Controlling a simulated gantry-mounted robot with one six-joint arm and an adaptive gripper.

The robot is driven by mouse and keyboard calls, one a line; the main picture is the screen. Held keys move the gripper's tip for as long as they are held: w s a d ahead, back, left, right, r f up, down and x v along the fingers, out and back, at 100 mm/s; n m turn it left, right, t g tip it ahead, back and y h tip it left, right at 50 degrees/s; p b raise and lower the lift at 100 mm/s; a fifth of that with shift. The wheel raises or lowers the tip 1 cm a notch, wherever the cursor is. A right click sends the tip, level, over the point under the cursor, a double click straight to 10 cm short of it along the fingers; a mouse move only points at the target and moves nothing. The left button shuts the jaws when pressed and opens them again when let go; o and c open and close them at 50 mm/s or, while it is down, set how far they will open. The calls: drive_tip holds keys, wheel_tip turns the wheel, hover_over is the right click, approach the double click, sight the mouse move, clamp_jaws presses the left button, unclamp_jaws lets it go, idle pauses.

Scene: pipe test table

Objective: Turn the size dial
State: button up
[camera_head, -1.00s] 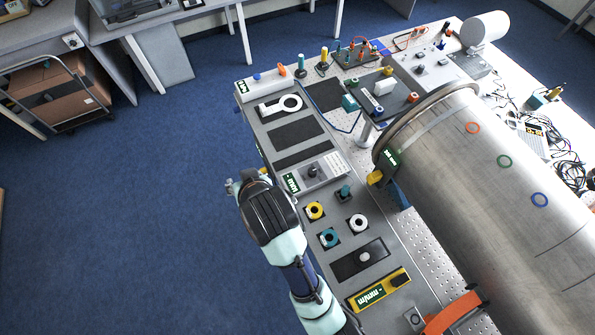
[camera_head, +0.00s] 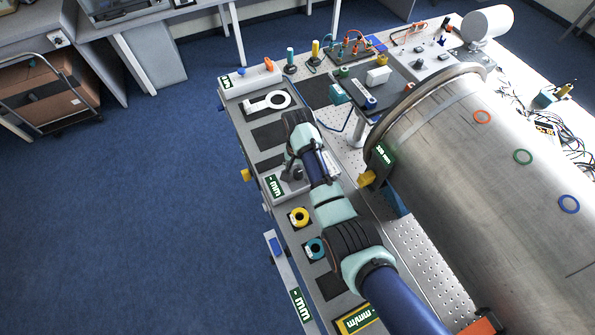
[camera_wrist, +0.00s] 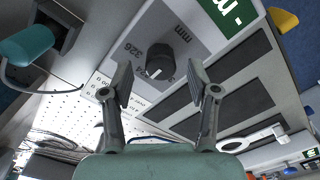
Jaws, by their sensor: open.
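The size dial (camera_wrist: 146,55) is a black round knob with a white mark on a grey box (camera_wrist: 190,22), in the wrist view. Numbers and "mm" are printed around it; I read 326 and 324, others are partly hidden. My gripper (camera_wrist: 158,78) is open. Its two fingertips stand apart on either side just below the knob in the picture; I cannot tell whether they touch it. In the head view, my gripper (camera_head: 293,170) is over the box with the green "- mm" display (camera_head: 274,187), and my arm hides the dial there.
A large metal pipe (camera_head: 480,190) with coloured rings lies to the right. A white ring-ended tool (camera_head: 270,101) lies behind the box. Blue floor to the left is free.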

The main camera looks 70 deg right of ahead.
drive_tip(key=shift+f, duration=0.85)
drive_tip(key=shift+c, duration=0.2)
clamp_jaws()
